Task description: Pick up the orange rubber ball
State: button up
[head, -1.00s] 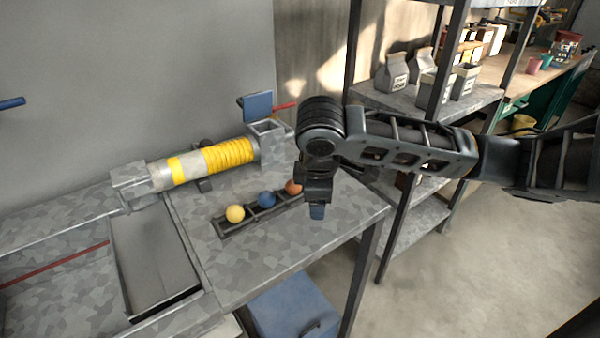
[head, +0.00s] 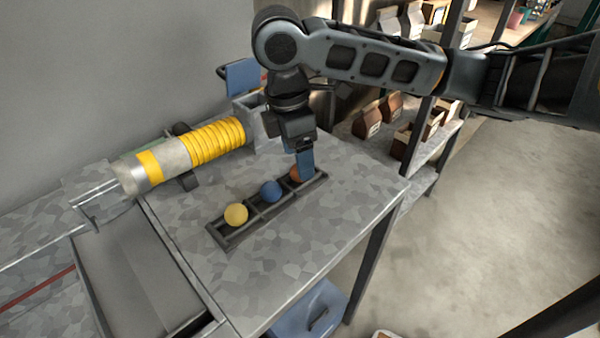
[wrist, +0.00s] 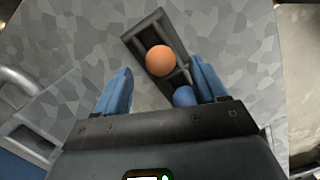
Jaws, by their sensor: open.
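In the head view the orange ball (head: 295,174) is partly hidden behind my gripper's blue finger. My gripper (head: 305,165) points down beside and above that end of the rack. In the wrist view my gripper (wrist: 160,88) is open, with its two blue fingers apart and nothing held. The orange ball shows ahead of the fingers, between their lines. I cannot tell the exact height gap.
A blue ball (head: 271,191) and a yellow ball (head: 236,214) sit in the same rack. A yellow and silver cylinder (head: 190,155) lies behind it. A shelf with brown bags (head: 372,118) stands at right. The table (head: 330,225) is clear in front of the rack.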

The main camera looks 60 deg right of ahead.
notch_tip(320, 180, down, 3)
jog(key=shift+s+d, duration=0.1)
jog(key=shift+d, duration=0.05)
jog(key=c, duration=1.1)
jog(key=shift+r, duration=0.1)
